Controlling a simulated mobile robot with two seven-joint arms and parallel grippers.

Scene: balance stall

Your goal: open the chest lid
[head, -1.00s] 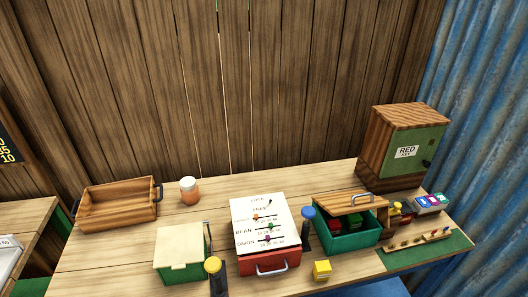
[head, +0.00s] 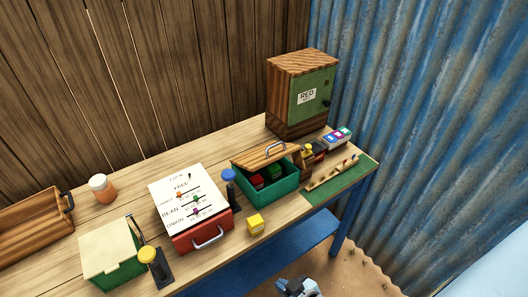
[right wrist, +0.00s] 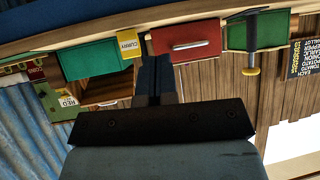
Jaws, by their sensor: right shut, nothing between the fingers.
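The red chest (head: 204,237) stands near the table's front edge, with a grey handle (head: 207,237) on its front. Its white lid (head: 175,192) is marked LOCK, carries coloured sliders and lies shut. The chest (right wrist: 185,38) also shows in the right wrist view, inverted, just beyond my fingertips. My right gripper (head: 300,288) is at the bottom of the head view, in front of the table and apart from the chest. In the right wrist view its fingers (right wrist: 153,78) are together and empty. My left gripper is not in view.
A teal box (head: 275,190) with a skewed wooden lid stands right of the chest, a yellow block (head: 255,224) between. A blue-topped post (head: 229,184) is close beside the chest. A green box (head: 118,262) and yellow-topped post (head: 150,256) stand left. A cabinet (head: 297,75) stands behind.

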